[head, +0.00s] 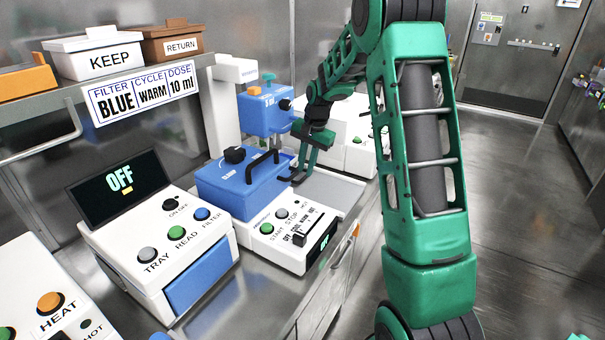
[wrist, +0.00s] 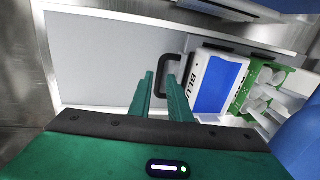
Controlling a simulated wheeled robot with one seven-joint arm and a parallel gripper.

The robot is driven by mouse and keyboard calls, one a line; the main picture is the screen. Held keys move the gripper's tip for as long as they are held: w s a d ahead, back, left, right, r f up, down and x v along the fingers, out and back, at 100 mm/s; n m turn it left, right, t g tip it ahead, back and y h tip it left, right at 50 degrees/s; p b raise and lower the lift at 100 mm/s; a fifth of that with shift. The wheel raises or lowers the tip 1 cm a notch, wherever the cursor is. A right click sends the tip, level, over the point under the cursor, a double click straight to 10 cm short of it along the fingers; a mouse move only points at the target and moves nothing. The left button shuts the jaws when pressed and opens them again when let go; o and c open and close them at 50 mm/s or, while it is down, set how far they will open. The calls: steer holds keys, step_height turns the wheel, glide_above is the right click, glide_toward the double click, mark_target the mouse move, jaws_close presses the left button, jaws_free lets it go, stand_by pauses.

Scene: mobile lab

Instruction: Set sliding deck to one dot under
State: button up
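A pale grey flat plate, apparently the deck (head: 328,190), lies right of the blue lidded unit in the head view. It fills the left of the wrist view (wrist: 105,62). My gripper (head: 299,177) is low over the plate's left side in the head view. In the wrist view my gripper (wrist: 161,76) is open, with the handle's bar between its fingertips. I cannot tell whether they touch. No dot marks are readable.
The blue unit (head: 222,185) stands on a white base (head: 270,255) with START and STOP buttons. A white console (head: 125,255) reads OFF. A blue head (head: 258,118) stands behind. A sign (head: 140,93) reads BLUE, WARM, 10 ml. A green part (wrist: 255,95) sits beside the block.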

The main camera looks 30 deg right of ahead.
step_height(320, 180, up, 8)
steer(key=s, duration=0.1)
steer(key=shift+d, duration=0.35)
steer(key=shift+s, duration=0.1)
